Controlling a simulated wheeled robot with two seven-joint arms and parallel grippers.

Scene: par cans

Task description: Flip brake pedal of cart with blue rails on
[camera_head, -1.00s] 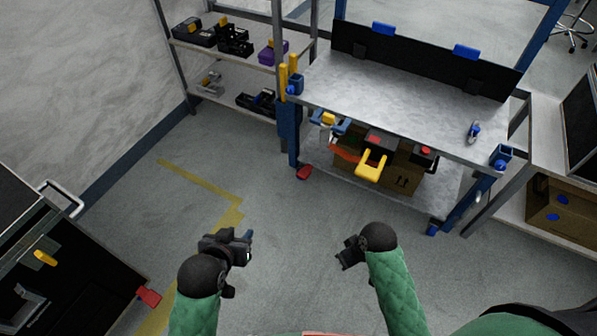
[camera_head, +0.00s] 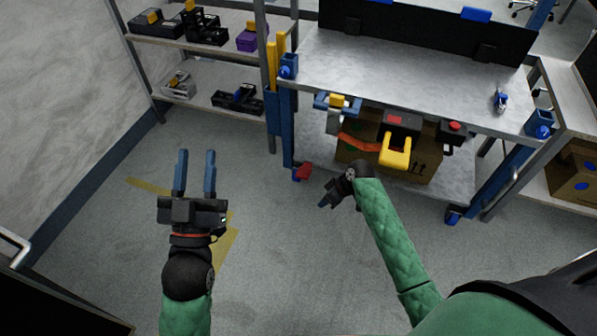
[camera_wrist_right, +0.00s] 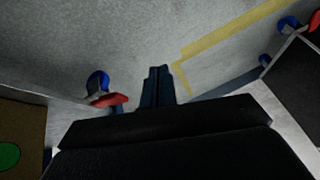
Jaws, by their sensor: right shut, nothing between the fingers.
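The cart with blue rails (camera_head: 400,75) stands at the upper right in the head view. Its red brake pedal (camera_head: 303,172) sits low at the bottom of the cart's near left leg. In the right wrist view the red pedal (camera_wrist_right: 108,100) is beside a blue caster (camera_wrist_right: 97,80), left of my fingers. My right gripper (camera_head: 325,203) is shut and empty, a little below and right of the pedal in the head view; its shut fingers (camera_wrist_right: 158,75) do not appear to touch the pedal. My left gripper (camera_head: 195,162) is open and empty over the floor at the left.
A shelf rack (camera_head: 200,95) stands behind on the left. Another cart with a red pedal (camera_wrist_right: 316,22) shows in the wrist view. The floor before the cart is clear.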

